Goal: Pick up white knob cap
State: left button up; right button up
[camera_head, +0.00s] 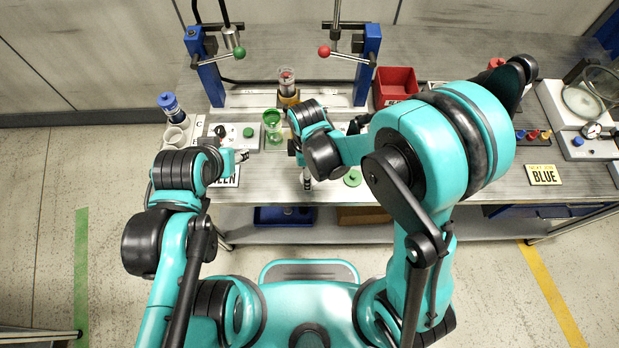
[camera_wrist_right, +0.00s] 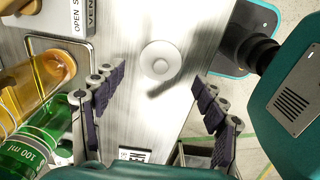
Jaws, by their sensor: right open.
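The white knob cap (camera_wrist_right: 160,61) is a round white disc with a smaller raised centre. In the right wrist view it lies on the grey brushed worktop, between and beyond the fingers. My right gripper (camera_wrist_right: 155,88) is open and empty, its dark ribbed fingers on either side of the cap without touching it. In the head view my right gripper (camera_head: 306,181) points down over the front of the bench, and I cannot make out the cap there. My left gripper (camera_head: 242,156) is over the bench at the left; its fingers are too small to judge.
A green glass (camera_head: 272,122) and an amber-filled cylinder (camera_wrist_right: 48,72) stand close beside the right gripper. A blue-posted frame (camera_head: 367,62) stands behind. A green disc (camera_head: 352,178) lies near the front edge. A red bin (camera_head: 396,84) is farther back.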

notch_tip(320, 180, down, 3)
jog(key=shift+r+b, duration=0.1)
jog(key=shift+b, duration=0.2)
jog(key=c, duration=0.8)
jog(key=shift+r, duration=0.1)
